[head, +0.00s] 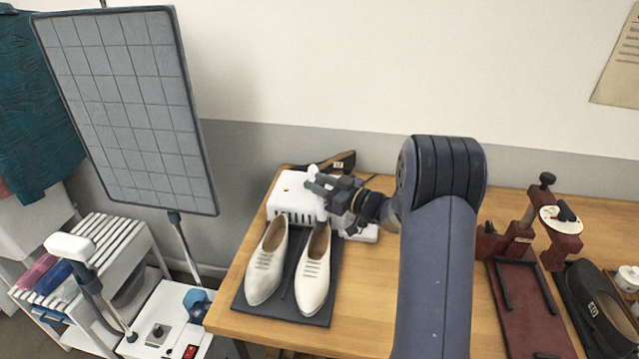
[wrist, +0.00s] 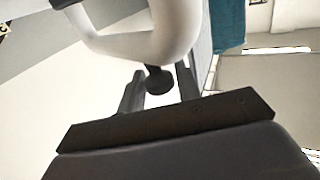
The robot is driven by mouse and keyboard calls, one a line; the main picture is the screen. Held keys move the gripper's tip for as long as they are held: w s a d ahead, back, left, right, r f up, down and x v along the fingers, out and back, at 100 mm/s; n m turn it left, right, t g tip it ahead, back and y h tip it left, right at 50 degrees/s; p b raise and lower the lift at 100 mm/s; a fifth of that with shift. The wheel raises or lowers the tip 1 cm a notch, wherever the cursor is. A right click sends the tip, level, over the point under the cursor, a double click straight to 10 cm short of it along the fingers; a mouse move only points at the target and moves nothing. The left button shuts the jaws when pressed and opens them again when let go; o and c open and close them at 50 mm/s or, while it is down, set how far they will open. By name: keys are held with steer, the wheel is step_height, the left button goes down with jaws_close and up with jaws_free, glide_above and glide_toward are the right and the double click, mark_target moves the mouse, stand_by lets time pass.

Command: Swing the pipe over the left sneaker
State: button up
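The left sneaker's opening looks clear. My gripper (head: 318,186) is at the pipe above the right sneaker's heel. In the wrist view the curved white pipe (wrist: 165,35) carries a dark knob (wrist: 158,80) between my parted fingers, with small gaps on both sides.
A dark shoe (head: 340,162) lies behind the blower. A red clamp stand (head: 525,300) and a black shoe (head: 600,310) are on the table (head: 450,255) at right. A grey gridded panel (head: 125,110) and a white rack (head: 110,245) stand left of the table.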

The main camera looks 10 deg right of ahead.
jaws_close()
steer(key=shift+a, duration=0.1)
